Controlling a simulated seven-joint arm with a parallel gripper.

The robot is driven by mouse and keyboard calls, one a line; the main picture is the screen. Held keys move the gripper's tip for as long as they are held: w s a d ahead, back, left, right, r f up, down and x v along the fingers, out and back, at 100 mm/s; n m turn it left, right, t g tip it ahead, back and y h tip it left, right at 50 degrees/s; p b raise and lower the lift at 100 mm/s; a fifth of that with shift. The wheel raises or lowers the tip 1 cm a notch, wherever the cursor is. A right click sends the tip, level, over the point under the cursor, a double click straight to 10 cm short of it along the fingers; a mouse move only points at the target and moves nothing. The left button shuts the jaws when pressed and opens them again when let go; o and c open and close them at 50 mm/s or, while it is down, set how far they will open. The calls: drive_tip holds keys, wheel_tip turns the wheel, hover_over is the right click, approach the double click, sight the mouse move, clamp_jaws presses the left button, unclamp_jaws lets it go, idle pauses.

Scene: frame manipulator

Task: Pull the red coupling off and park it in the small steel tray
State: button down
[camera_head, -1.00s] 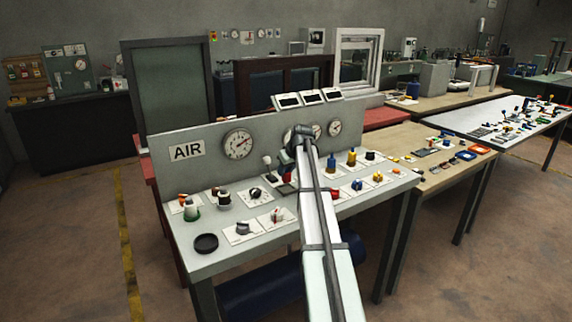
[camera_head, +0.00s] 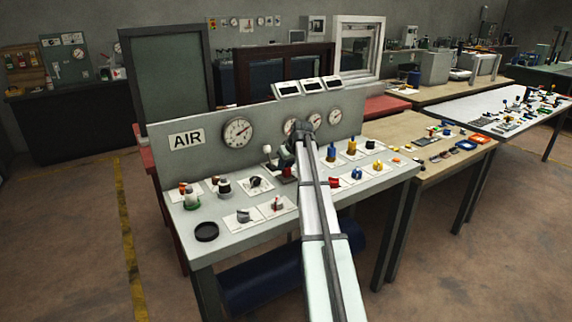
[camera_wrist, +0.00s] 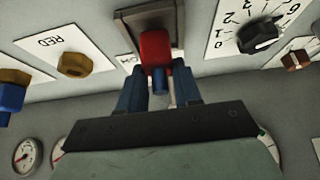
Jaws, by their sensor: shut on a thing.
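The red coupling (camera_wrist: 156,52) sits between the two blue fingers of my gripper (camera_wrist: 159,72), which is shut on it. A short blue stub shows at its near end. Beyond it is a small rectangular metal tray (camera_wrist: 128,16) with a dark inside; the coupling overlaps it in the wrist view, and I cannot tell whether they touch. A bare brass fitting (camera_wrist: 73,65) stands on the plate marked RED. In the head view my gripper (camera_head: 287,158) is partly hidden by my arm, above a small dark-red patch on the bench.
A dial knob (camera_wrist: 260,35) is right of the tray in the wrist view, and a blue-ended brass fitting (camera_wrist: 11,92) is at left. The bench (camera_head: 260,240) carries several valves and knobs. A black round dish (camera_head: 206,232) lies at its front left.

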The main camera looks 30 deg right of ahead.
drive_tip(key=shift+f, duration=0.45)
drive_tip(key=c, duration=0.7)
unclamp_jaws()
